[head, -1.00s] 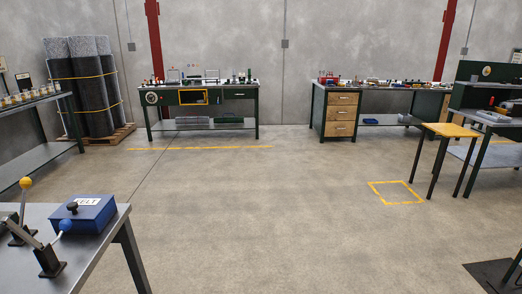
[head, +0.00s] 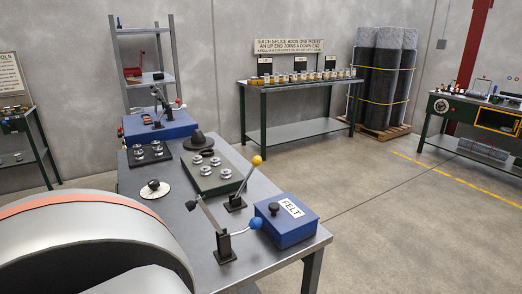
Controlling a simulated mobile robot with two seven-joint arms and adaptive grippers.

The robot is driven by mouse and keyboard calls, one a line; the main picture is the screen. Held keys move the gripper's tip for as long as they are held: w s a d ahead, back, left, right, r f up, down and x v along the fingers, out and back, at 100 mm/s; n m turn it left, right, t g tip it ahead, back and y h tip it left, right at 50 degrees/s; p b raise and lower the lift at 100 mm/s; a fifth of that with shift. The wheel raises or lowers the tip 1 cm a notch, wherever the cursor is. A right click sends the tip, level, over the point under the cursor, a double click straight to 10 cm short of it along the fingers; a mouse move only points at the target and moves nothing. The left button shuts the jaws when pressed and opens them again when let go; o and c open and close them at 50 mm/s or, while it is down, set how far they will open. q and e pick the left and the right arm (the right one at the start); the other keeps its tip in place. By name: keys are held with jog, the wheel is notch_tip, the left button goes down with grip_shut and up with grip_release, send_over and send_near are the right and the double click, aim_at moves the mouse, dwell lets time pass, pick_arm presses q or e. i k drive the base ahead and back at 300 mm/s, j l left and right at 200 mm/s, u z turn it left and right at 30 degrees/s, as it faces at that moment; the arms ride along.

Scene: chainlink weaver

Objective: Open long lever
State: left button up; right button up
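Two levers stand on the near steel table (head: 270,262) in the head view. One has a yellow ball knob (head: 257,160) on a rod leaning up and slightly right from a black base (head: 235,204). The other has a blue ball knob (head: 255,223) on a short rod pointing right from a black bracket (head: 225,246). A flat grey bar (head: 207,215) runs from this bracket up and left. I cannot tell which lever is called the long one. Neither of my grippers is in view.
A blue FELT box (head: 290,226) stands right of the levers. A dark tray (head: 209,174) of metal parts lies behind them. A large pale rounded shape with an orange band, possibly mine, hides the lower left. Open floor (head: 400,225) lies right of the table.

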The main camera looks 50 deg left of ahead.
aim_at(257, 161)
jog(key=i+u, duration=0.2)
jog(key=u, duration=0.25)
jog(key=i+u, duration=0.25)
jog(key=u, duration=0.2)
jog(key=i+l+u, duration=0.15)
jog(key=u, duration=0.3)
jog(key=i+l+u, duration=0.1)
jog(key=u, duration=0.3)
jog(key=i+l+u, duration=0.25)
jog(key=u, duration=0.2)
jog(key=l, duration=0.1)
jog(key=k+u, duration=0.05)
